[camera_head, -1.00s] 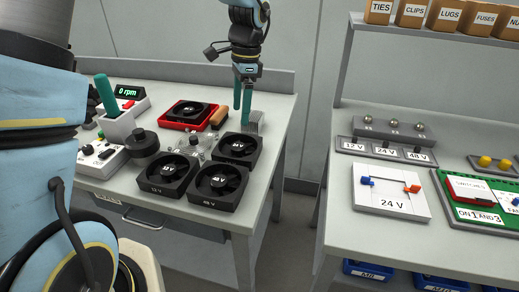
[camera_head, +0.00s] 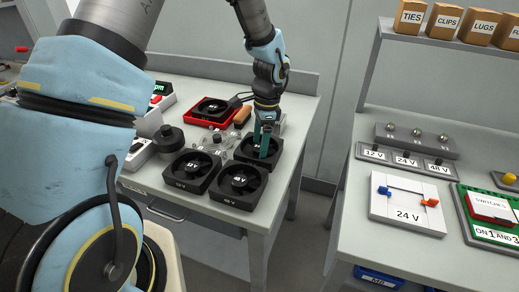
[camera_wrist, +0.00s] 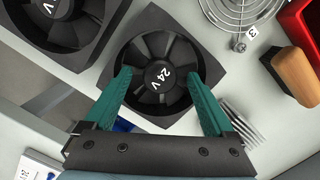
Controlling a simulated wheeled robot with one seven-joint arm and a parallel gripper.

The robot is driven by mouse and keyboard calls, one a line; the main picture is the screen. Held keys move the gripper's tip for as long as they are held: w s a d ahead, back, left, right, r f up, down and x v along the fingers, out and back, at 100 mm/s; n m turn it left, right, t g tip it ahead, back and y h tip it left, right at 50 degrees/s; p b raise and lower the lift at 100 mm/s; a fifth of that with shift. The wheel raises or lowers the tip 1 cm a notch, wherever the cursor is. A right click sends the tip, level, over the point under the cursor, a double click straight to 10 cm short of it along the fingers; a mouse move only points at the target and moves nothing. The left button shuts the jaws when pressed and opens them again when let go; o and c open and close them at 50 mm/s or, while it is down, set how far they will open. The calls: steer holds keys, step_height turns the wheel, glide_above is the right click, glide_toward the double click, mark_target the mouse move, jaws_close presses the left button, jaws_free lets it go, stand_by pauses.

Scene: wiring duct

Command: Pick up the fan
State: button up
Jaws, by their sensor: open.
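Three loose black square fans lie on the left bench. The 24 V fan (camera_head: 249,149) is at the back right of them, its label readable in the wrist view (camera_wrist: 162,78). My gripper (camera_head: 265,152) is right over this fan, fingers pointing down. In the wrist view my open gripper (camera_wrist: 163,85) has its two teal fingers on either side of the fan's hub, with nothing held. I cannot tell whether the fingertips touch the fan. The 48 V fan (camera_head: 240,181) and another fan (camera_head: 190,171), its label not clear, lie in front of it.
Another fan (camera_head: 211,106) sits in a red tray (camera_head: 197,121) behind. A wire guard (camera_wrist: 240,8), an orange-brown handle (camera_wrist: 293,68) and a finned metal part (camera_wrist: 240,122) lie close by.

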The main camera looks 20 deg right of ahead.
jaws_close()
stand_by(0.7)
